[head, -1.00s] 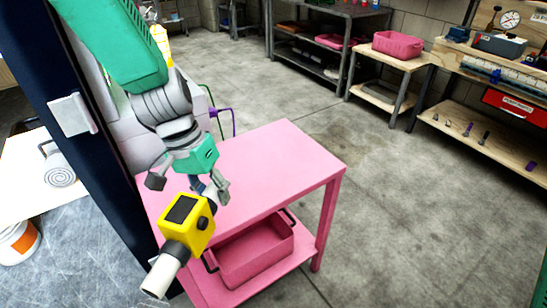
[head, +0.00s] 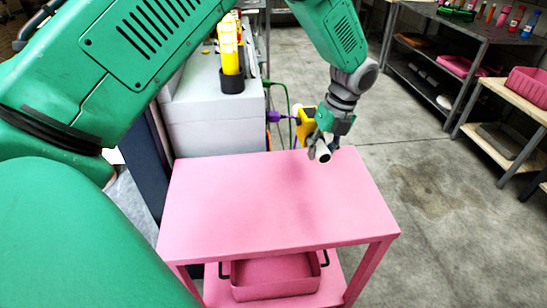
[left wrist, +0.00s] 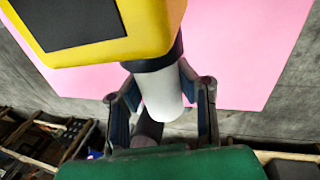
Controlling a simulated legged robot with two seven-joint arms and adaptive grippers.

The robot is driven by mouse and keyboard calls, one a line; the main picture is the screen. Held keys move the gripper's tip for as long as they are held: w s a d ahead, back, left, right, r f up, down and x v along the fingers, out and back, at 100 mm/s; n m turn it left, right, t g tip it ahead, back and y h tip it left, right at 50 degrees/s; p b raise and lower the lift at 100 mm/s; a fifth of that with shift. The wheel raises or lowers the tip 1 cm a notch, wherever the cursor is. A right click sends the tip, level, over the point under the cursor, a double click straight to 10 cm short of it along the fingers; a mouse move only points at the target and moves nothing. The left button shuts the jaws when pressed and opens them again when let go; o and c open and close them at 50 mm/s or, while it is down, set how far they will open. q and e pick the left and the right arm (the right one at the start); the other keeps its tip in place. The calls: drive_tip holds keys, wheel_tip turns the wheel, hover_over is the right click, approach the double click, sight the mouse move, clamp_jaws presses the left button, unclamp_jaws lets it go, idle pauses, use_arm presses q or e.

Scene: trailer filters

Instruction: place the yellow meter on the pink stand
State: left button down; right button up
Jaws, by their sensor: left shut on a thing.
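The yellow meter (head: 306,124) is held in my left gripper (head: 322,150) near the far right edge of the pink stand, in the head view. In the left wrist view, the gripper's fingers (left wrist: 163,110) are shut around the meter's white pipe end (left wrist: 160,95), and the yellow body (left wrist: 95,30) with its dark screen is at upper left. The pink stand (head: 270,205) has a bare flat top, which also shows behind the meter in the left wrist view (left wrist: 240,50). The meter appears to be above the top; the exact gap cannot be told. My right gripper is out of view.
A pink bin (head: 275,278) sits on the stand's lower shelf. A grey cabinet (head: 212,105) with a yellow object (head: 230,45) stands behind the stand's left side. Shelves (head: 465,60) and a wooden table (head: 510,115) stand at right. The floor between is clear.

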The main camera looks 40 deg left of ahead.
use_arm(q)
drive_tip(key=m+b, duration=0.1)
hover_over(314, 186)
drive_tip(key=d, duration=0.1)
drive_tip(key=f, duration=0.5)
drive_tip(key=shift+w+f, duration=0.3)
drive_tip(key=shift+f, duration=0.05)
drive_tip(key=x, duration=0.3)
drive_tip(key=w+x, duration=0.1)
drive_tip(key=shift+s+a+f+b, duration=0.2)
drive_tip(key=shift+f+b, duration=0.1)
drive_tip(key=shift+b, duration=0.1)
drive_tip(key=shift+d, duration=0.35)
drive_tip(key=c, duration=1.3)
unclamp_jaws()
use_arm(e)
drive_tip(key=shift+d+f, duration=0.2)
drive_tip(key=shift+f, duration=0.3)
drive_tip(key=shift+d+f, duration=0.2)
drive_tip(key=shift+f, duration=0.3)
use_arm(q)
drive_tip(key=shift+a+f, duration=0.1)
drive_tip(key=shift+a, duration=0.1)
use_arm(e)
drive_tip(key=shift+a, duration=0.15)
